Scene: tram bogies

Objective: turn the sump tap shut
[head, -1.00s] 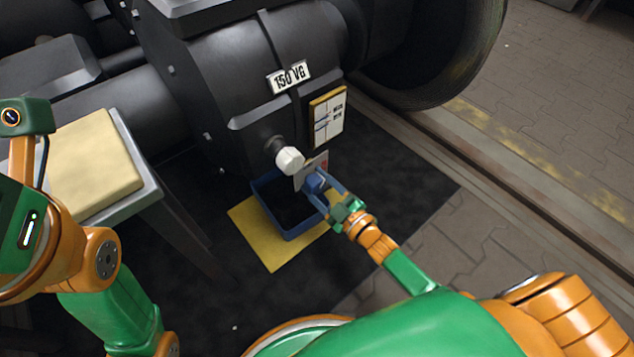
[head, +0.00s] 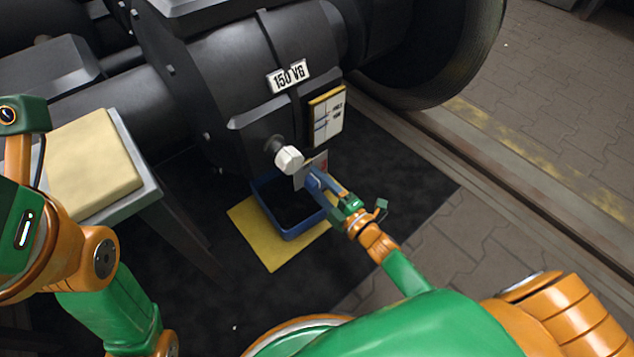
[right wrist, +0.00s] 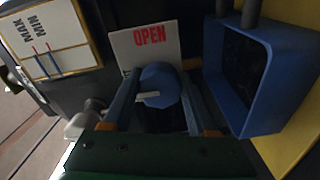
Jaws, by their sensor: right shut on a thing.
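The sump tap is a blue round knob (right wrist: 160,84) with a white pointer mark, in front of a pale plate (right wrist: 143,46) with red lettering "OPEN" in the right wrist view. The plate (head: 302,180) also shows in the head view, below the gearbox. My right gripper (right wrist: 156,98) has one finger on each side of the knob and is shut on it. In the head view my right gripper (head: 326,187) reaches the tap from the lower right and hides most of it. My left arm stands at the left edge; its fingers are not in view.
A white-capped fitting (head: 290,160) sticks out close beside the tap. A blue tray (head: 299,232) with dark contents lies below on a yellow mat (head: 271,259). A MAX/MIN gauge panel (head: 328,116) is above. A table with a beige top (head: 92,165) stands left.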

